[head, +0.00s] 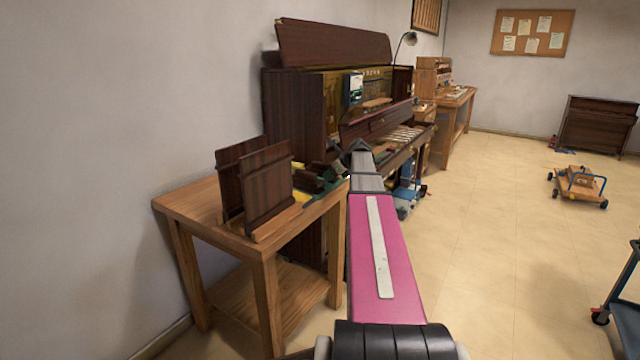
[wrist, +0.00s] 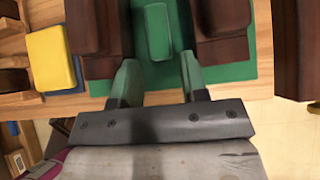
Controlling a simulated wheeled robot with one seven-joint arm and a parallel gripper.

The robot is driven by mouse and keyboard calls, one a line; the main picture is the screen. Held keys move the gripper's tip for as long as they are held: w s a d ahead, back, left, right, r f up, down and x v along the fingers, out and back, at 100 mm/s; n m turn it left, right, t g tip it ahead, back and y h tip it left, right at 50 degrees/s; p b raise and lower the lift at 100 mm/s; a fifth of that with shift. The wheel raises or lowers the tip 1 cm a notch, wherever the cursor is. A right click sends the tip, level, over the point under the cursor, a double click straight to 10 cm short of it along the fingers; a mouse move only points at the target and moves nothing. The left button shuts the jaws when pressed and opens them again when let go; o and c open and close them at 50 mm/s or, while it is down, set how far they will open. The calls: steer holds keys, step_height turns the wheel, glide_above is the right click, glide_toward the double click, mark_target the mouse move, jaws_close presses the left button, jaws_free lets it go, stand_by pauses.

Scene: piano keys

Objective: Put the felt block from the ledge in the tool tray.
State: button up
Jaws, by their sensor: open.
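In the wrist view a small green block (wrist: 157,32), which looks like the felt block, lies on a flat green surface (wrist: 240,68) between two dark brown wooden pieces. My gripper (wrist: 158,60) is open and empty. Its two green fingertips are just short of the block's near end, one toward each side; I see no contact. In the head view my gripper (head: 349,150) is beyond the wooden table's far end, and the small block cannot be picked out. I cannot tell which thing is the tool tray.
A yellow block (wrist: 52,57) lies left of the green surface. In the head view two dark panels (head: 267,187) stand on the wooden table (head: 190,203). An opened upright piano (head: 295,103) stands behind it. The floor at right is mostly clear, with a low wheeled cart (head: 578,183).

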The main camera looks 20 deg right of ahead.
steer(key=x, duration=0.4)
steer(key=shift+w+a, duration=0.1)
steer(key=shift+w, duration=0.1)
steer(key=c, duration=0.7)
steer(key=shift+c, duration=0.2)
